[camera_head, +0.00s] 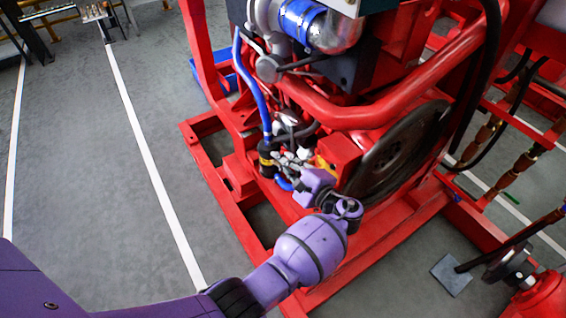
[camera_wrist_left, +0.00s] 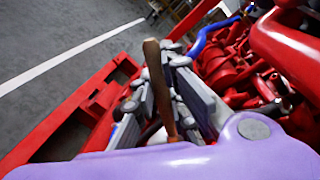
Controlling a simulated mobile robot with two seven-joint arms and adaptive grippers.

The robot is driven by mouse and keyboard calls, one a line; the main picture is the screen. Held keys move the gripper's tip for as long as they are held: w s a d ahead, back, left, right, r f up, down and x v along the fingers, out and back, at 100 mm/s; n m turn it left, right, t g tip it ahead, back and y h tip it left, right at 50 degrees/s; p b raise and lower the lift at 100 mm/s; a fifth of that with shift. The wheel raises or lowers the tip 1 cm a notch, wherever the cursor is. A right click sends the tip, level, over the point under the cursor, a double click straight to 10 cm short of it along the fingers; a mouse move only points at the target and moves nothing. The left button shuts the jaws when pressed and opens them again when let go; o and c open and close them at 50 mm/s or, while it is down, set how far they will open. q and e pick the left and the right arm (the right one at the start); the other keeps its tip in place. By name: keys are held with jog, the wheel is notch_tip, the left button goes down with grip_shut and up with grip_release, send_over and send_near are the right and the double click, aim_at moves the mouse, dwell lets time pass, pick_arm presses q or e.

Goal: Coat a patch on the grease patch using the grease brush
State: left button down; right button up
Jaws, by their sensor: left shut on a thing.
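My left gripper (camera_head: 284,162) reaches in to the lower side of the red pumpset, close to its hoses and small fittings. In the left wrist view its grey fingers (camera_wrist_left: 172,100) are closed around a brown wooden handle, which I take to be the grease brush (camera_wrist_left: 154,72). The handle stands up between the fingers, slightly tilted. The brush's bristle end is hidden behind the purple wrist. I cannot pick out the grease patch in either view. My right gripper is not in view.
The red base frame (camera_head: 226,205) runs below the engine. A blue hose (camera_head: 254,88) hangs left of my gripper, and a large dark wheel (camera_head: 398,152) stands to the right. A thick red pipe (camera_head: 405,97) passes above. The grey floor (camera_head: 80,200) at left is clear.

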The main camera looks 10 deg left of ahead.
pick_arm(q)
jog(key=shift+w+d+b, duration=0.3)
jog(key=shift+w, duration=0.05)
jog(key=shift+s+d, duration=0.1)
dwell(1.5)
